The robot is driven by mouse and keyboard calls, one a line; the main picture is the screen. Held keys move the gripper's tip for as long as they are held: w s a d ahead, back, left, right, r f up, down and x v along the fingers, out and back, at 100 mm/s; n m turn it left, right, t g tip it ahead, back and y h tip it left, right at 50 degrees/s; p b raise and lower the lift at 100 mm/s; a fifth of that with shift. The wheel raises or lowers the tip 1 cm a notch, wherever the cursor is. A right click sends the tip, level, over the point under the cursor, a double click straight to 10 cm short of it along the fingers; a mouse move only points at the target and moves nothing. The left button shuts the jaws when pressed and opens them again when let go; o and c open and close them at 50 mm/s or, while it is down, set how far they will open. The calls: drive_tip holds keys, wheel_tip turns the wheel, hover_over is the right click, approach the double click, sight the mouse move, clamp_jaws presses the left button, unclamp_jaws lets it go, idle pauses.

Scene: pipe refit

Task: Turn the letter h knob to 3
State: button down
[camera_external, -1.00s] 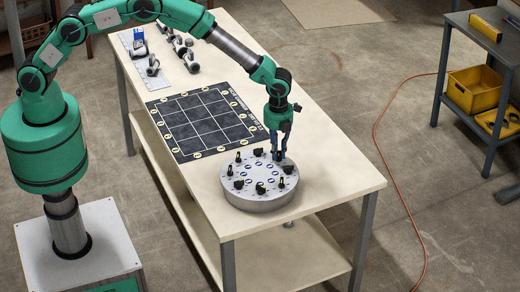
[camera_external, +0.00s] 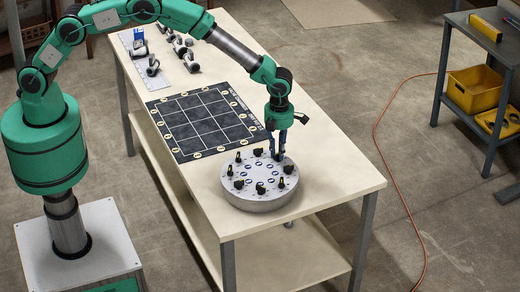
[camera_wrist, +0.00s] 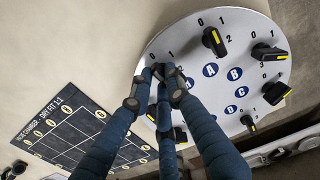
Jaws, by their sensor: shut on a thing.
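A round grey-white dial plate (camera_external: 258,203) with several black knobs around its rim sits on the near end of the table. My gripper (camera_external: 277,157) points down at the knob on the plate's far right edge. In the wrist view my blue fingers (camera_wrist: 160,72) are shut around this dark knob, which they mostly hide. Digits 0, 1 and 2 show beside it. Its letter is hidden, so I cannot tell whether it is h. Blue ovals lettered A, B (camera_wrist: 236,73), C and D show further in.
Neighbouring black knobs with yellow marks (camera_wrist: 213,40) stand close by on the plate. A dark grid mat (camera_external: 203,122) lies behind the plate. Pipe fittings (camera_external: 190,62) lie at the table's far end. A side shelf with a yellow bin (camera_external: 473,90) stands at the right.

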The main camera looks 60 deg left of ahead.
drive_tip(key=shift+w+r+m, duration=0.1)
drive_tip(key=shift+r+m, duration=0.05)
drive_tip(key=shift+m, duration=0.35)
drive_tip(key=c, duration=1.7)
unclamp_jaws()
drive_tip(key=shift+o, duration=0.2)
drive_tip(key=shift+r, duration=0.1)
wheel_tip(320, 180, up, 12)
drive_tip(key=shift+f, duration=0.2)
